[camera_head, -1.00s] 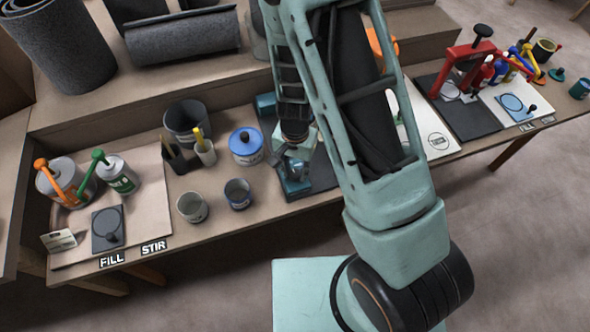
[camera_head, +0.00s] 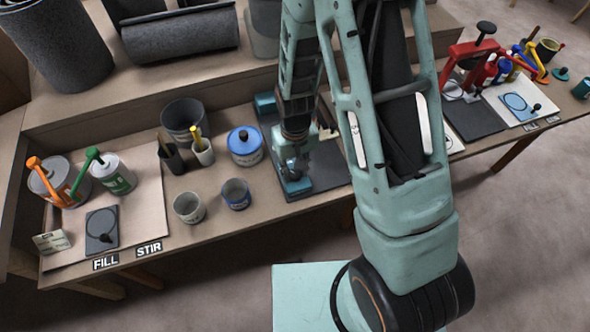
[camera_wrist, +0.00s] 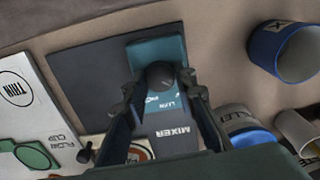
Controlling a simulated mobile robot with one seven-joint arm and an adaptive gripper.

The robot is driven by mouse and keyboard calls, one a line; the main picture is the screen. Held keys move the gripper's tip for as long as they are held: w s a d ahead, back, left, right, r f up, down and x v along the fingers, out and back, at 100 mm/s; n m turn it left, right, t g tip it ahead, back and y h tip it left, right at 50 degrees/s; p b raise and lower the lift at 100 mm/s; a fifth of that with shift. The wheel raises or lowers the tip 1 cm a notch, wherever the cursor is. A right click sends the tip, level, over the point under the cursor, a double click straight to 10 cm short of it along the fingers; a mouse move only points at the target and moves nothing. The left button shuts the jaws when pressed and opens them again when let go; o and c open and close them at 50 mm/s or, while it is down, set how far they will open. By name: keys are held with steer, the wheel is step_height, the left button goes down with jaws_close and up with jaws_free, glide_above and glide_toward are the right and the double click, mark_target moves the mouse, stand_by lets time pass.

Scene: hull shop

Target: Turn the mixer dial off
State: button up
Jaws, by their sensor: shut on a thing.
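The mixer (camera_wrist: 172,133) is a teal unit on a dark mat, with white lettering, and fills the middle of the wrist view. Its round black dial (camera_wrist: 159,74) stands on the teal front block. My gripper (camera_wrist: 160,84) is shut on the dial, one finger on each side of it. In the head view the mixer's front block (camera_head: 297,187) shows below my gripper (camera_head: 292,168), which points down over it. The dial is hidden there by the gripper, and its setting is not readable.
A blue-lidded tin (camera_head: 245,147) and a blue-banded cup (camera_head: 236,194) stand close left of the mixer. A grey cup (camera_head: 188,208) and a dark bucket (camera_head: 185,119) are farther left.

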mark_target(295, 173)
steer(key=shift+n, duration=0.3)
steer(key=o, duration=1.2)
steer(key=shift+c, duration=0.2)
step_height(295, 173, up, 12)
stand_by(0.4)
